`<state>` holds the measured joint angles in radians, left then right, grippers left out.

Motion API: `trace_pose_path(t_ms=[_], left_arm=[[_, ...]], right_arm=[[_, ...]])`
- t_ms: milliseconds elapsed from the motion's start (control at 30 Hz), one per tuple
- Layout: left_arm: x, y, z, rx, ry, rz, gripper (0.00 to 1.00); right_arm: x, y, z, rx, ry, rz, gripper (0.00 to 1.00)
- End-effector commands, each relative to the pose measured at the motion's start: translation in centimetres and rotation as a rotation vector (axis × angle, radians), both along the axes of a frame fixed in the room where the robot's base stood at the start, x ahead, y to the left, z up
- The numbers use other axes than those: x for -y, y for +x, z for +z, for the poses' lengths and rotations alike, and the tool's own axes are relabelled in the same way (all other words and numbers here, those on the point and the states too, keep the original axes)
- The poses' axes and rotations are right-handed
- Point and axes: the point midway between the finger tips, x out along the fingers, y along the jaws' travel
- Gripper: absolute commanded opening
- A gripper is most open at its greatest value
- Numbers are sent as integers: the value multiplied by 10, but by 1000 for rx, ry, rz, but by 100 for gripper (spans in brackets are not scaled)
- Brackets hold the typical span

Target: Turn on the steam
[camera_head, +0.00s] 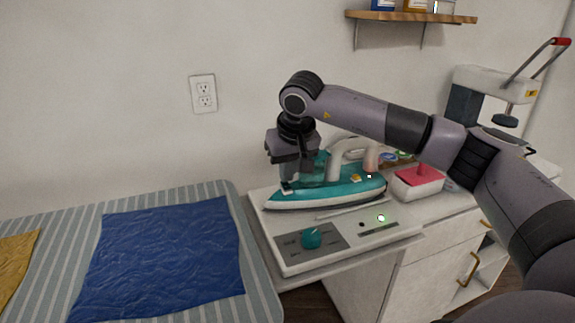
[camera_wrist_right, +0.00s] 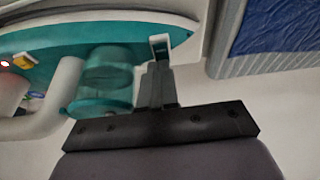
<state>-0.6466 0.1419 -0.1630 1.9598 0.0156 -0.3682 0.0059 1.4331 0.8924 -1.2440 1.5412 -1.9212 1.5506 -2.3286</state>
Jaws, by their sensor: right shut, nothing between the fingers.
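A teal and white steam iron (camera_head: 345,190) rests on a white station base (camera_head: 300,264). A teal knob (camera_head: 311,238) sits on the grey panel at the base's front left. A green light (camera_head: 381,218) glows on the base's right. My right gripper (camera_head: 287,187) is shut and empty at the iron's pointed front end. In the right wrist view, its fingertips (camera_wrist_right: 160,45) overlap the iron's teal body (camera_wrist_right: 110,27); I cannot tell whether they touch. A yellow button (camera_wrist_right: 25,61) on the iron shows beside a small red light (camera_wrist_right: 5,63). My left gripper is out of view.
A striped ironing board (camera_head: 262,285) with a blue cloth (camera_head: 160,255) lies left of the station. A red pincushion box (camera_head: 418,182) and a press (camera_head: 485,95) stand to the right. A wall shelf (camera_head: 410,17) hangs above. My right arm crosses over the cabinet.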

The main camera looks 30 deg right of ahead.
Motion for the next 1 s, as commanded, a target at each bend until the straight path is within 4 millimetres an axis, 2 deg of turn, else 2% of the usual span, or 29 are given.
trace_pose_path(t_ms=[167,400,733,1000], left_arm=[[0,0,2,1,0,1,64],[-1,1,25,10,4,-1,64],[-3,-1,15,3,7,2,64],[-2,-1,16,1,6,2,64]], right_arm=[[0,0,1,-4,1,-1,0],[-1,0,-3,-94,20,0,0],[-1,-3,-11,-96,18,2,0],[-4,-16,-11,-104,18,4,0]])
